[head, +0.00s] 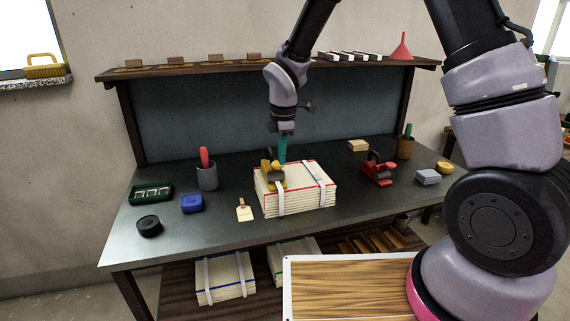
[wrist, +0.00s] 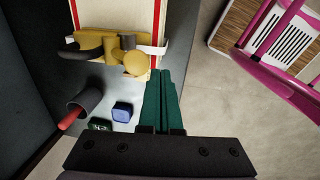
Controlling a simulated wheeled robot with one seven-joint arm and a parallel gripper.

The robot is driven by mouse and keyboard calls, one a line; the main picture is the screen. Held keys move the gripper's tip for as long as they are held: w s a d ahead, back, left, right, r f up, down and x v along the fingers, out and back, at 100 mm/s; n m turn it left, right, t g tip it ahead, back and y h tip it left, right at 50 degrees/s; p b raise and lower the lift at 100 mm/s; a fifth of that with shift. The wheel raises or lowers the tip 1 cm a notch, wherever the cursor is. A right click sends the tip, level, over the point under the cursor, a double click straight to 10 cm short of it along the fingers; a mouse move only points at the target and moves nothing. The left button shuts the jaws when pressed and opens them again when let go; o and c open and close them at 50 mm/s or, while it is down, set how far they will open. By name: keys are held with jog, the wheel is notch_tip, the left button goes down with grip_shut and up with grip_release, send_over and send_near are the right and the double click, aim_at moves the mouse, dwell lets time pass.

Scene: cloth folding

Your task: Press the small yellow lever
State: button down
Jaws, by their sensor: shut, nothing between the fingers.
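A yellow and dark strapping tool with a small yellow lever (head: 275,164) sits on the strapped stack of paper (head: 298,196) on the workbench. In the wrist view a round yellow end of the lever (wrist: 136,64) stands out beside the tool's yellow body (wrist: 90,43). My gripper (head: 282,158) points down right behind the tool, its green fingers together and empty. In the wrist view the fingertips (wrist: 164,72) are just to the right of the lever's round end. I cannot tell whether they touch it.
A grey cup (head: 207,177), a blue box (head: 192,203), a black roll (head: 149,226) and a green tray (head: 151,192) are on the left. A red tool (head: 379,173) and grey block (head: 428,177) are on the right. A shelf (head: 240,67) runs above.

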notch_tip(320, 180, up, 10)
jog(key=s, duration=0.2)
jog(key=shift+s+d+f, duration=0.15)
jog(key=shift+s+d, duration=0.05)
jog(key=shift+d, duration=0.15)
dwell(0.5)
